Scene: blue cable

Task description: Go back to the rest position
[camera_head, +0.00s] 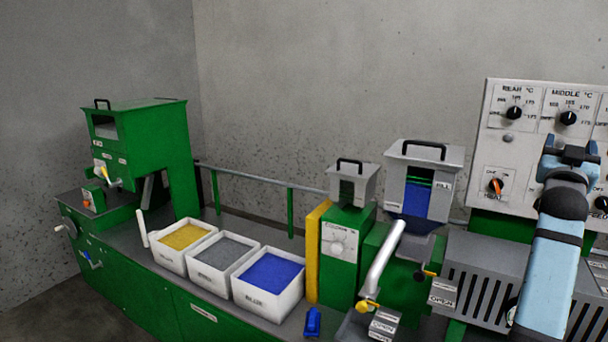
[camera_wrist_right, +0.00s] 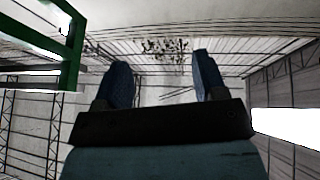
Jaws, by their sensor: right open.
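My right gripper (camera_head: 570,150) is raised at the right of the head view, in front of the white control panel (camera_head: 530,95). Its light blue arm comes up from the bottom right. In the right wrist view the two blue fingers (camera_wrist_right: 162,85) stand apart with nothing between them, so it is open and empty. That view looks up past the fingers to a ceiling or roof structure. My left gripper is in neither view.
White bins hold yellow (camera_head: 180,260), grey (camera_head: 222,276) and blue granules (camera_head: 270,272). A blue scoop (camera_head: 312,322) lies beside them. A hopper (camera_head: 423,180) with blue content stands left of my right arm. A green machine (camera_head: 140,150) stands far left. Space above the bins is clear.

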